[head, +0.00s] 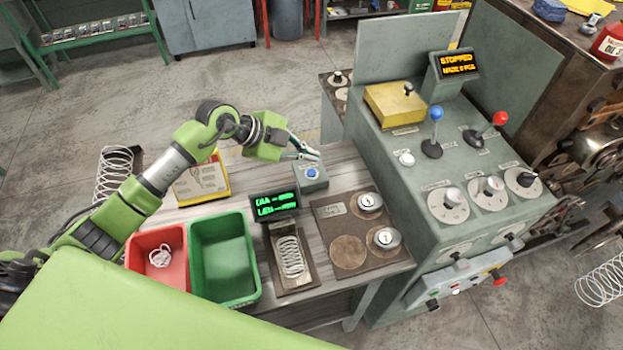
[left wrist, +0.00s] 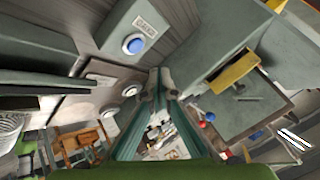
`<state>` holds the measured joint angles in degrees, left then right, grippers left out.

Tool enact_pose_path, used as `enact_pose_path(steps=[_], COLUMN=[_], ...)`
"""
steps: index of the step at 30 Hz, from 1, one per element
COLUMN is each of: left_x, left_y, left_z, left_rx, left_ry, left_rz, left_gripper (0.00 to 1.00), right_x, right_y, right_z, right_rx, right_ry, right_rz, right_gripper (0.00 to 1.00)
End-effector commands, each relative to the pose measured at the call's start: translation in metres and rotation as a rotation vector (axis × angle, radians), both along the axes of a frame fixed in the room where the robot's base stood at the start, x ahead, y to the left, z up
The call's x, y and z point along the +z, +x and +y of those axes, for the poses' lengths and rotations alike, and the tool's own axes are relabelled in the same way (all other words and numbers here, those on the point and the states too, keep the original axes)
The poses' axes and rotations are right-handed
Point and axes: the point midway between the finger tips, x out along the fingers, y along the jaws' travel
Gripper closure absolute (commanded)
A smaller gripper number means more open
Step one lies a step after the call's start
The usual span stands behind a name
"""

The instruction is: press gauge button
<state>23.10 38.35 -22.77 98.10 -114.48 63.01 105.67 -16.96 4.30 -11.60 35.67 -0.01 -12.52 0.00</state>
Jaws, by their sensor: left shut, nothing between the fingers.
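The gauge button is a blue round button (head: 312,173) on top of a small grey box (head: 313,186) at the back of the wooden bench. My left gripper (head: 312,156) is shut and empty, with its tips just behind and above the button in the head view; I cannot tell whether they touch the box. In the left wrist view the shut fingertips (left wrist: 158,80) point away from the camera, and a blue button (left wrist: 133,44) on a grey box shows to their upper left. The gauge (head: 289,256) holds a spring beside its green-lit display (head: 275,204). My right gripper is not in view.
A red bin (head: 136,246) with a coil in it and a green bin (head: 248,291) stand on the bench's left. Dark plates with weights (head: 387,239) lie at right. The coiler cabinet (head: 390,195), with levers and dials, stands close right of the button box.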

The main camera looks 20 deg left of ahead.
Motion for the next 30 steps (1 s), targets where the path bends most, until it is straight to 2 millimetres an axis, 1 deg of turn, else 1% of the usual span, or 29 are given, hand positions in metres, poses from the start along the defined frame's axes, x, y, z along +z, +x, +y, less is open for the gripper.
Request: enact_pose_path(steps=[1,6,8,30], left_x=[-0.013,-0.027,-0.03,-0.031], left_y=[0.0,0.0,0.0,0.0], left_z=[0.0,0.0,0.0,0.0], left_rx=[0.001,0.0,0.0,0.0], left_ry=[0.0,0.0,0.0,0.0], left_rz=[-0.001,0.001,0.0,0.0], left_gripper=[1.0,1.0,1.0,1.0], right_x=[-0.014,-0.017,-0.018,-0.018], right_y=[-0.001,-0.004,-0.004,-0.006], right_z=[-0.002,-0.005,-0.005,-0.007], right_rx=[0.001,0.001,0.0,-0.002], right_ry=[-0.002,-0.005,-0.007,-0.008], right_rz=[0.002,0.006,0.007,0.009], right_gripper=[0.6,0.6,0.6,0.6])
